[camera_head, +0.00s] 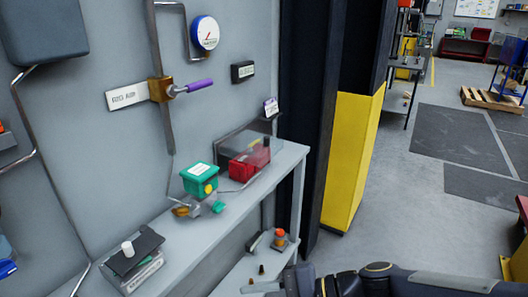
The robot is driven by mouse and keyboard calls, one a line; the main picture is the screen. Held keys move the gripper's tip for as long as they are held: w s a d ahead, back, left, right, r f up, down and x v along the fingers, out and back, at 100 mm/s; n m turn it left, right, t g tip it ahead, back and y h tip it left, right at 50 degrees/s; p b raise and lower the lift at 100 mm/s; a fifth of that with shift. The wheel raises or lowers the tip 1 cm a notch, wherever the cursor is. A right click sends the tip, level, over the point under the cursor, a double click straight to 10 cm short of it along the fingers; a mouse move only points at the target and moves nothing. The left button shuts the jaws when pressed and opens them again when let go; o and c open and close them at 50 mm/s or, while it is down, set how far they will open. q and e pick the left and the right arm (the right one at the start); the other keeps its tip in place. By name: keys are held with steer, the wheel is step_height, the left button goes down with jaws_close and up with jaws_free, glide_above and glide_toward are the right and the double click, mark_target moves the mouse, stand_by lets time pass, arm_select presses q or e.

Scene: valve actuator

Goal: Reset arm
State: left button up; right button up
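A green valve actuator (200,180) with a yellow knob sits on a metal valve body on the grey shelf (180,248). A brass valve with a purple handle (199,86) is on the wall pipe above it, the handle pointing right. My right arm (395,282) comes in from the right along the bottom edge. Its gripper (262,287) is low at the front, below and right of the actuator and apart from it. The fingers are small and partly cut off, so their opening cannot be told. My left arm and gripper are out of view.
A red device under a clear cover (248,160) stands right of the actuator. A dark tilted box (135,252) is on the shelf's near left. A round gauge (205,33) is on the wall. A black-and-yellow pillar (350,155) stands right of the shelf; open floor lies beyond.

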steer(key=s+d+f+n+t+h, duration=0.1)
steer(key=s+d+n+h, duration=0.1)
steer(key=d, duration=0.5)
steer(key=s+d+f+n+t+h, duration=0.1)
steer(key=s+d+n+t+h, duration=0.1)
steer(key=d+h, duration=0.3)
steer(key=s+d+f+n+t+h, duration=0.1)
steer(key=s+d+f+n+h, duration=0.1)
steer(key=d, duration=0.7)
steer(key=shift+s+d+n+h, duration=0.15)
steer(key=shift+s+n+h, duration=0.7)
steer(key=shift+s, duration=0.2)
